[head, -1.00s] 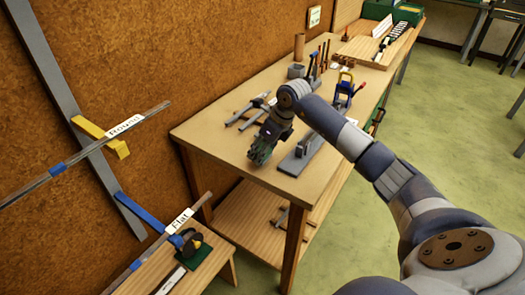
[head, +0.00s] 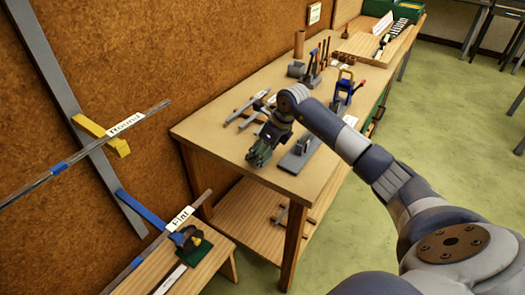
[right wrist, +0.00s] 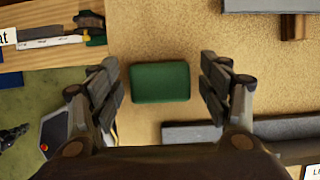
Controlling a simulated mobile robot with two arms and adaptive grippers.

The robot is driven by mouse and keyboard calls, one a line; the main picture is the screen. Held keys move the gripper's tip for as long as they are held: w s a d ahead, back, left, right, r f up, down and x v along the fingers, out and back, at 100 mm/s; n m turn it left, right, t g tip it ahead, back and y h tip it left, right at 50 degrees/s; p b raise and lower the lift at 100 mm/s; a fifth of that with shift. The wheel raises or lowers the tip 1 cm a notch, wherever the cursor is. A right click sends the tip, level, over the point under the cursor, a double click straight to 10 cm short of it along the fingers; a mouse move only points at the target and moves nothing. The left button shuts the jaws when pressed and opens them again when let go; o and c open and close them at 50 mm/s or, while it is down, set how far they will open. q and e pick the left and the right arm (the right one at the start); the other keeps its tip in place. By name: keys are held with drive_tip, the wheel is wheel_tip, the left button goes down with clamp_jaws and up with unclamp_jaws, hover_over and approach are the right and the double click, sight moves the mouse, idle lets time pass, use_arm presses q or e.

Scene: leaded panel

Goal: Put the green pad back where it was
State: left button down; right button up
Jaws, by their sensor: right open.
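The green pad (right wrist: 160,82) is a small rounded rectangle on the light wooden bench top in the right wrist view. My right gripper (right wrist: 162,82) is open, with one finger to each side of the pad and a gap on both sides. In the head view my right gripper (head: 260,152) is low over the near left corner of the workbench (head: 215,128). There I cannot clearly make out the pad by the fingers. Another green piece (head: 205,258) lies under a dark clamp-like object on the low bench. My left gripper is not in view.
A grey tool (head: 300,155) lies close right of the gripper; a long grey bar (right wrist: 250,130) shows beside the right finger. A "Flat" bar (head: 165,240) overhangs the low bench at lower left.

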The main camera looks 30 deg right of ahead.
drive_tip(key=b+v, duration=0.1)
drive_tip(key=v, duration=1.1)
drive_tip(key=shift+b, duration=0.35)
